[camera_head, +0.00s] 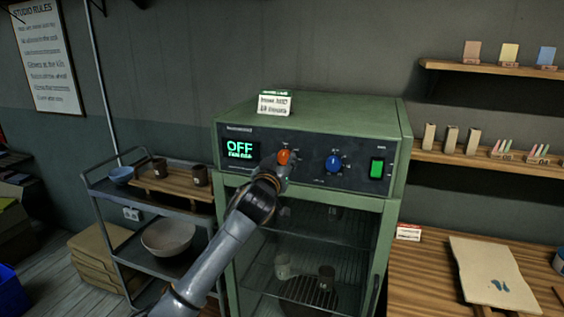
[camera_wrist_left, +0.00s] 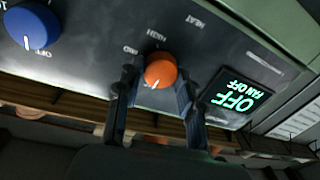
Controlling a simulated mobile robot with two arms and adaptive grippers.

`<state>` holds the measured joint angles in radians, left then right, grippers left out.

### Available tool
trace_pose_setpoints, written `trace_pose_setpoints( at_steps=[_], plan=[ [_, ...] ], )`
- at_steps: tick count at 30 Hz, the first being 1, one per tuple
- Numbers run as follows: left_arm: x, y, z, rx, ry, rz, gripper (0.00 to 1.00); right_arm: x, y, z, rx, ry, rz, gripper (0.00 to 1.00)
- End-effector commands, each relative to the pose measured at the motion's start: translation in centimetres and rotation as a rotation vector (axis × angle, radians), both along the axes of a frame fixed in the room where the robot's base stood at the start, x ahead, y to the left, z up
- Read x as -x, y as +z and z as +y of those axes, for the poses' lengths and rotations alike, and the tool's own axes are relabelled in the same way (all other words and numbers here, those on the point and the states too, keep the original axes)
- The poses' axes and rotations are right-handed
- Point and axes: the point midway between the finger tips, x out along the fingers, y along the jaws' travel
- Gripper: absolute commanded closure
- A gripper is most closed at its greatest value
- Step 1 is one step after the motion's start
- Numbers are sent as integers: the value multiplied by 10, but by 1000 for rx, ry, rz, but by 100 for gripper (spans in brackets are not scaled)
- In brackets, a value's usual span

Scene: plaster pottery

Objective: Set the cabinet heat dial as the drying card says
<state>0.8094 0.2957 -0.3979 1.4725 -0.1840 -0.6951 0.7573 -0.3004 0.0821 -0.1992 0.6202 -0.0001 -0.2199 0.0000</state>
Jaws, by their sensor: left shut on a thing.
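The drying cabinet (camera_head: 305,112) is green with a dark control panel. Its orange heat dial (camera_head: 284,156) sits beside the display; the dial also shows in the left wrist view (camera_wrist_left: 160,70), with a white mark on its lower edge there. My left gripper (camera_head: 278,164) is shut on the orange dial, one finger on each side in the left wrist view (camera_wrist_left: 155,88). The display (camera_head: 240,149) reads OFF and FAN OFF. A small white card with a green top (camera_head: 275,103) stands on the cabinet; its words are too small to read surely. My right gripper is not in view.
A blue dial (camera_head: 333,163) and a lit green switch (camera_head: 376,168) are further right on the panel. The glass door below shows racks with pots. A trolley (camera_head: 152,222) with bowls and cups stands left; a wooden table (camera_head: 430,290) is right.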

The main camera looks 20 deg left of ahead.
Motion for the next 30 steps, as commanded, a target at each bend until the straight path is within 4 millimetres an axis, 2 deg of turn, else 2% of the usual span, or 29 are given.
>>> trace_pose_setpoints(
  at_steps=[8,30],
  plan=[
    [0,-1,0,-204,0,-8,94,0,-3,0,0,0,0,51],
    [0,-1,0,-909,0,-32,94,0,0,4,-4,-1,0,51]
  ],
)
